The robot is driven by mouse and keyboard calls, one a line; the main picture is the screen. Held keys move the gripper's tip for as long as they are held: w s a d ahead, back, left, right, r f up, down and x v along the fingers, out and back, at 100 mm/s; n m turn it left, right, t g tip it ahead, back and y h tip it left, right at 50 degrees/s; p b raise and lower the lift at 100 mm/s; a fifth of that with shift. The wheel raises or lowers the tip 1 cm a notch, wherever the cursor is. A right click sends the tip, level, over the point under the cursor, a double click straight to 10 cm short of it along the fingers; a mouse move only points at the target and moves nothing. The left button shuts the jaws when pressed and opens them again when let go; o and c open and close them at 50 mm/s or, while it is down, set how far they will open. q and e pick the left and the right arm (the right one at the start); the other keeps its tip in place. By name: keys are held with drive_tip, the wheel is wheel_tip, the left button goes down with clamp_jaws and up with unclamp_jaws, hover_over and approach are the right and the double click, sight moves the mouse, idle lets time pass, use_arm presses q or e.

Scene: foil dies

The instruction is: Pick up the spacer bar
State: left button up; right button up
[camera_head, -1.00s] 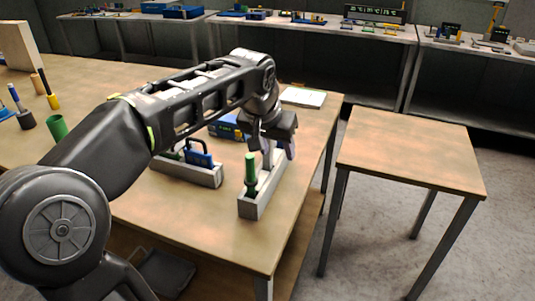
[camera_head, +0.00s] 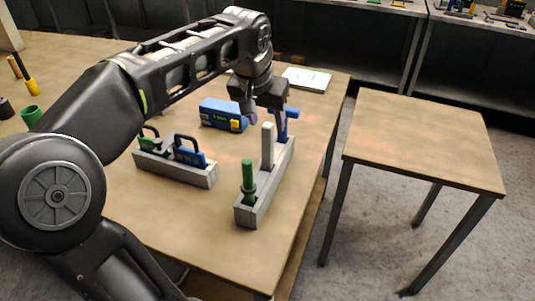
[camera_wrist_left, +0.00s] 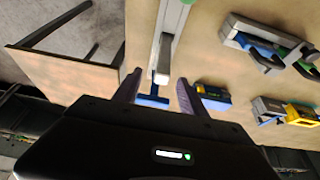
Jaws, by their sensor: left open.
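The spacer bar, which I take to be the pale grey upright block (camera_head: 268,146), stands in a long grey tray (camera_head: 262,208). It also shows in the left wrist view (camera_wrist_left: 164,52), just ahead of the fingers. In the same tray are a green-handled piece (camera_head: 248,176) at the near end and a blue T-shaped piece (camera_head: 291,114) at the far end. My left gripper (camera_head: 267,118) is open and empty over the tray's far half, behind the bar's top. In the left wrist view the blue piece shows between the fingers (camera_wrist_left: 158,92). My right gripper is out of view.
A second grey tray (camera_head: 178,171) holds green and blue handled pieces to the left. A blue box (camera_head: 222,115) with a yellow part lies behind it. A white pad (camera_head: 307,79) lies at the back edge. A bare side table (camera_head: 425,140) stands at the right.

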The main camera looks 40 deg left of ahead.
sight(269, 135)
use_arm(q)
drive_tip(key=shift+x, duration=1.3)
drive_tip(key=shift+a+p+x, duration=0.1)
drive_tip(key=shift+p+x, duration=0.15)
drive_tip(key=shift+x, duration=1.1)
drive_tip(key=shift+a+p+x, duration=0.15)
drive_tip(key=shift+p+x, duration=0.05)
drive_tip(key=shift+x, duration=1.1)
drive_tip(key=shift+r, duration=0.1)
clamp_jaws()
